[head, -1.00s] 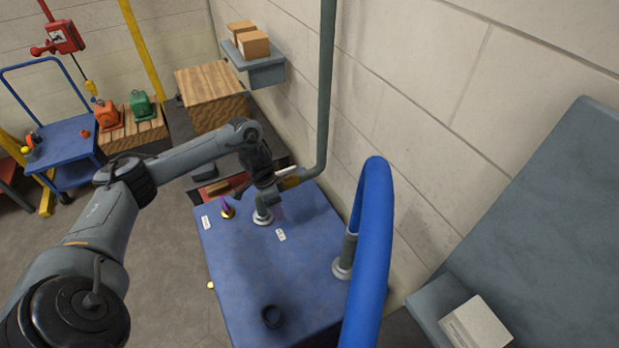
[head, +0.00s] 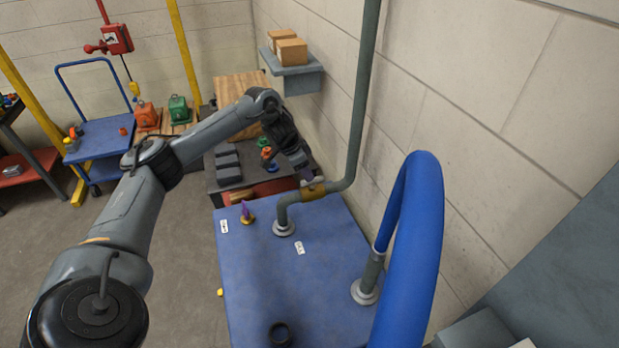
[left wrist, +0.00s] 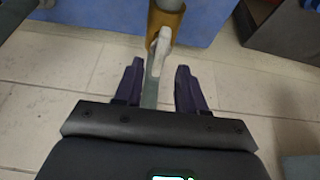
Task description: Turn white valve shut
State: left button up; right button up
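The valve has a brass body (head: 313,190) on the grey-green pipe above the blue bench. In the left wrist view the brass body (left wrist: 165,22) is at the top, with its white handle (left wrist: 158,52) pointing down toward my gripper. My left gripper (left wrist: 157,66) is open, its two purple fingers apart. The handle's lower end appears between the fingertips; I cannot tell whether they touch it. In the head view my left gripper (head: 308,174) is at the far side of the brass body, and the white handle is hidden there. My right gripper is not in view.
The grey-green pipe (head: 365,95) rises along the wall. A blue hose (head: 425,225) arches at the right of the blue bench (head: 255,270). Open floor is at left.

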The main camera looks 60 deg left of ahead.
aim_at(312, 183)
pick_arm(q)
jog(key=shift+x, duration=1.9)
grip_shut()
